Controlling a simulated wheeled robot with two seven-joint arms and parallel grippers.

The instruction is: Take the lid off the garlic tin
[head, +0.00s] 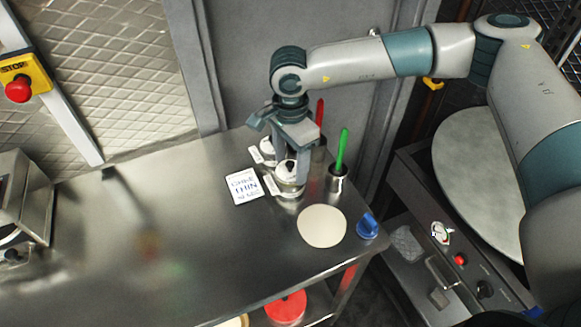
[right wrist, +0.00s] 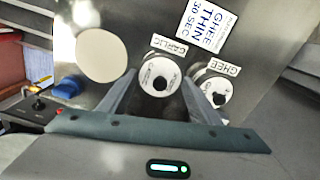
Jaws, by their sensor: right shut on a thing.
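The garlic tin (head: 289,190) stands on the steel counter, with its white GARLIC label (right wrist: 170,46) beside it. Its pale round lid (right wrist: 158,76) has a dark knob in the middle and shows between my fingers in the right wrist view. My right gripper (head: 290,180) points down from above and is shut on the lid, one finger on each side. The lid appears to sit on the tin; I cannot see a gap between them. The fingers hide part of the tin's sides. My left gripper is not in view.
The similar ghee tin (right wrist: 214,93) stands close beside one finger. A holder (head: 338,183) with a green-handled tool, a flat dough round (head: 322,226), a blue object (head: 367,226) and a printed card (head: 244,186) are near. The counter's left part (head: 110,250) is clear.

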